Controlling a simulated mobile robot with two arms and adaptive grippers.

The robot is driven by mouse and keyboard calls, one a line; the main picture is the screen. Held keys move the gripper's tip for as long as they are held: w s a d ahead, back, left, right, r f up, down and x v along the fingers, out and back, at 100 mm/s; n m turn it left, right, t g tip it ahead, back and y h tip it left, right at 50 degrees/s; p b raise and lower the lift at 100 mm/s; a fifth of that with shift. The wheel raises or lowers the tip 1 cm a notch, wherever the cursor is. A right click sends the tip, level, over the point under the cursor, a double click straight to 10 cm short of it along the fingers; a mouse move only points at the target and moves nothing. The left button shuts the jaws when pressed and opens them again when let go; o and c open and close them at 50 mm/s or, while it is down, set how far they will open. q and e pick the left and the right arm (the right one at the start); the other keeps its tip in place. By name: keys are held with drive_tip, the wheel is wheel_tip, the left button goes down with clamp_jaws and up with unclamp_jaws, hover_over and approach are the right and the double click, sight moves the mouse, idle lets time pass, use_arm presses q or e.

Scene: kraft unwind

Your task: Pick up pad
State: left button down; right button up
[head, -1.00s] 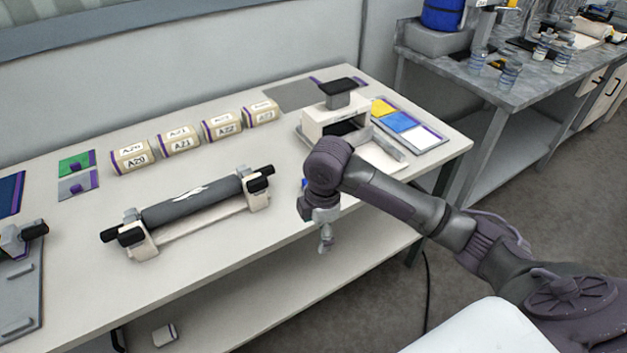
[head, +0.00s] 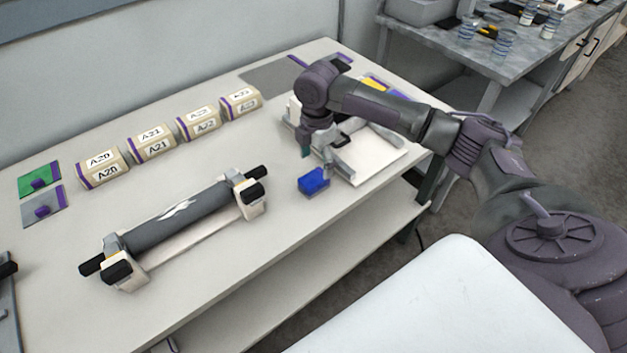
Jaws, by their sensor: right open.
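A small blue block (head: 314,181), which looks like the pad, lies on the table (head: 285,222) near its front edge. My right gripper (head: 330,166) is above and just behind the block, pointing down, and holds nothing that I can see. Its fingers are small and partly lost against the white device behind. They appear apart from the block. My left gripper is not in view.
A white device with a tray (head: 375,165) stands behind my right gripper, partly hidden by my arm. A dark roller on a stand (head: 180,218) lies to the left. Green (head: 38,178) and grey (head: 42,206) cards lie far left.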

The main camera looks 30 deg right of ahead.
sight(317, 176)
wheel_tip(317, 176, down, 2)
wheel_tip(317, 176, down, 4)
drive_tip(key=shift+w+d+r+p, duration=0.15)
drive_tip(key=shift+r+p, duration=0.05)
drive_tip(key=shift+p, duration=0.35)
drive_tip(key=shift+f, duration=0.25)
drive_tip(key=c, duration=0.9)
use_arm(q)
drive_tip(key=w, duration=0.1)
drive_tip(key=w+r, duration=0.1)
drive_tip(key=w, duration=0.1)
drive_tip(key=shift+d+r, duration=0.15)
use_arm(e)
drive_tip(key=c, duration=0.4)
drive_tip(key=shift+r, duration=0.1)
